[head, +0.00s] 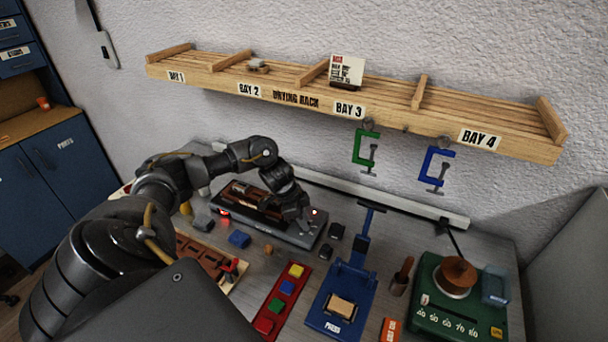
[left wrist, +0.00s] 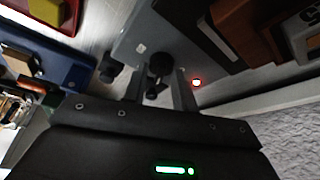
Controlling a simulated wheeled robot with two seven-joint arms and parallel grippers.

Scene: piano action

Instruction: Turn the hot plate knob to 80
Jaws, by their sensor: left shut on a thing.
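A green unit (head: 465,310) with a scale numbered from 40 upward stands at the right of the bench. A brown pot (head: 458,273) stands on its round plate, and a small pale piece (head: 425,299) sits by the scale; I cannot tell if this is the knob. My left gripper (head: 304,224) is far from it, at the right end of a grey unit (head: 290,236). In the left wrist view my left gripper (left wrist: 160,88) has its fingers on either side of a dark round knob-like part (left wrist: 160,65), beside a red light (left wrist: 196,82). My right gripper is out of view.

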